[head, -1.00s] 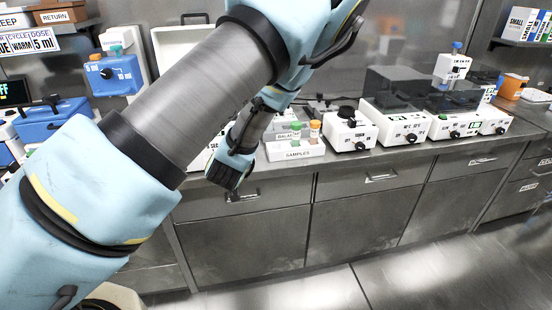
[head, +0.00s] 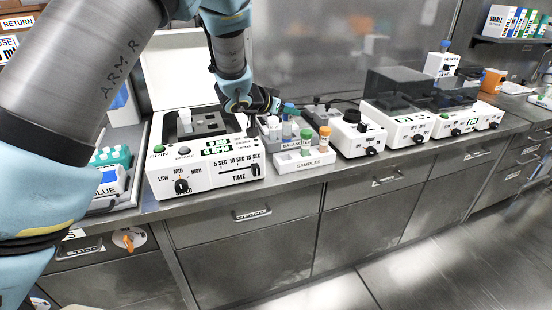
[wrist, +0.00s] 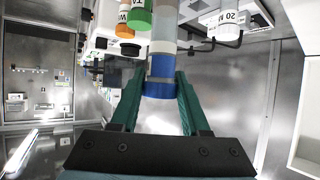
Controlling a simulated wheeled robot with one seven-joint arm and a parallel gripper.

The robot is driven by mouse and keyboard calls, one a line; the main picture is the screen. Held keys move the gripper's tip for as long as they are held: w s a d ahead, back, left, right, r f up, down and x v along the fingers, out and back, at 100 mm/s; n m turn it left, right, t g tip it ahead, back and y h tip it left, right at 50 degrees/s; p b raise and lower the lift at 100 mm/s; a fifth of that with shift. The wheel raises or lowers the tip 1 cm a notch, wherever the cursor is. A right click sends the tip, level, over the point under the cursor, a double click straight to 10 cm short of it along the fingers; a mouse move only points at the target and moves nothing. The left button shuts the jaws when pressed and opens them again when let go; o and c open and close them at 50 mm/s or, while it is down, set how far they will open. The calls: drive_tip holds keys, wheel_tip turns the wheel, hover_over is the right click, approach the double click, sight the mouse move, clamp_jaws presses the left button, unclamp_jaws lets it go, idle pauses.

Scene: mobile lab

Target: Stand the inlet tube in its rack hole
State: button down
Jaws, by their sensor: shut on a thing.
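My gripper (wrist: 157,100) is shut on a tube with a blue cap (wrist: 160,84), its clear and grey body reaching away from the fingers. I take this as the inlet tube; no label on it is readable. In the head view my gripper (head: 276,104) is over the counter, behind the white SAMPLES rack (head: 289,168), with a blue-teal cap (head: 290,109) at its fingers. The SAMPLES rack holds a green-capped tube (head: 306,143) and an orange-capped tube (head: 324,140). A BALANCE rack (head: 291,146) stands just behind it. The tube's lower end and the rack holes are hidden.
A white knobbed device (head: 357,138) is close on the right, with several more beyond. The steel counter's front edge (head: 330,180) runs below.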

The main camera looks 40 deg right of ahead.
sight(284, 138)
wheel_tip(284, 138, down, 10)
drive_tip(key=shift+r+p, duration=0.15)
drive_tip(key=shift+p, duration=1)
drive_tip(key=shift+c, duration=1.9)
unclamp_jaws()
drive_tip(key=shift+r, duration=0.1)
drive_tip(key=b+v, duration=0.3)
drive_tip(key=v, duration=0.9)
